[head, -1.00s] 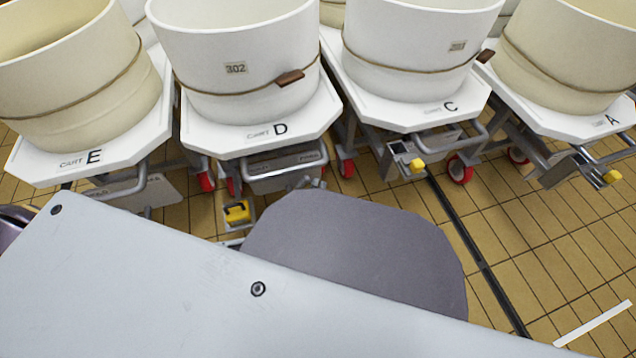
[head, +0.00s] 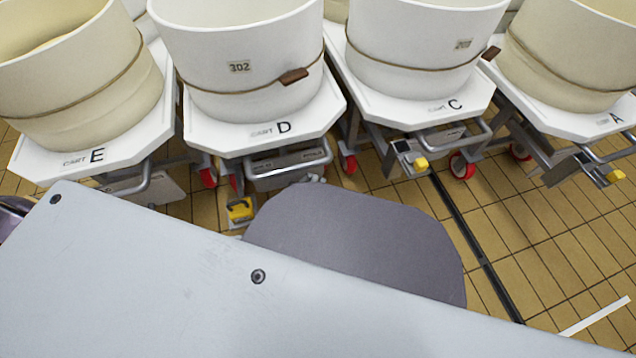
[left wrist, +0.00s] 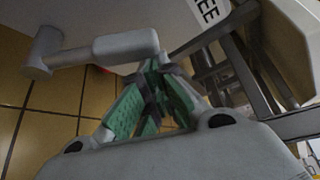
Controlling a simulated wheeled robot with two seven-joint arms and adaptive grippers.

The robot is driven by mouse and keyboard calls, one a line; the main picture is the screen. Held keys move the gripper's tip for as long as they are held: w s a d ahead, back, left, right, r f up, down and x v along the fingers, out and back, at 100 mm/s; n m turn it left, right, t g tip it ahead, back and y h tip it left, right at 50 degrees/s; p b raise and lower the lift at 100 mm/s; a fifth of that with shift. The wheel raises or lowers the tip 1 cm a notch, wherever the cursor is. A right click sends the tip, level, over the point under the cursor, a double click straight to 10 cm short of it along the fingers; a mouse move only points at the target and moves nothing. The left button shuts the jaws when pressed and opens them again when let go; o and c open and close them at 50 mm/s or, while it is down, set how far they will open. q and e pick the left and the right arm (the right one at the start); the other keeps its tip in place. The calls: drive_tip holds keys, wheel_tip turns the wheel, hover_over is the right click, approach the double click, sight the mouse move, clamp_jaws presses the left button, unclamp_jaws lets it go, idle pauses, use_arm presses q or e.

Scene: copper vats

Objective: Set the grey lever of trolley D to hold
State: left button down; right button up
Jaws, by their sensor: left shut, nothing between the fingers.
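Trolley D (head: 262,135) stands left of the middle in the head view, bearing a white vat (head: 235,95). A grey lever (left wrist: 125,46) shows in the left wrist view, its thick end close to my fingertips. A white label (left wrist: 208,12) with letters ending in "EE" is up and right of it. My left gripper (left wrist: 155,82), with green finger pads, is shut and empty, its tips just below the lever's end; I cannot tell whether they touch. In the head view my own arm hides this gripper. My right gripper is not in view.
Trolley E (head: 90,160) stands to the left, trolley C (head: 440,108) and trolley A (head: 590,122) to the right, all bearing vats. A yellow pedal (head: 240,209) sits low by trolley D. Tiled floor (head: 545,240) is open at the lower right.

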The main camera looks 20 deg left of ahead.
sight(303, 182)
use_arm(q)
drive_tip(key=shift+a+r, duration=0.1)
drive_tip(key=shift+r, duration=0.1)
drive_tip(key=shift+s+a, duration=0.1)
drive_tip(key=s+a+r+p, duration=0.1)
drive_tip(key=a+r+p, duration=0.1)
drive_tip(key=s+a+r+p, duration=0.1)
drive_tip(key=a, duration=0.1)
drive_tip(key=shift+s, duration=0.3)
drive_tip(key=s+a, duration=0.4)
drive_tip(key=a, duration=0.2)
drive_tip(key=shift+s+a+f, duration=0.3)
drive_tip(key=shift+f, duration=0.15)
idle(0.6)
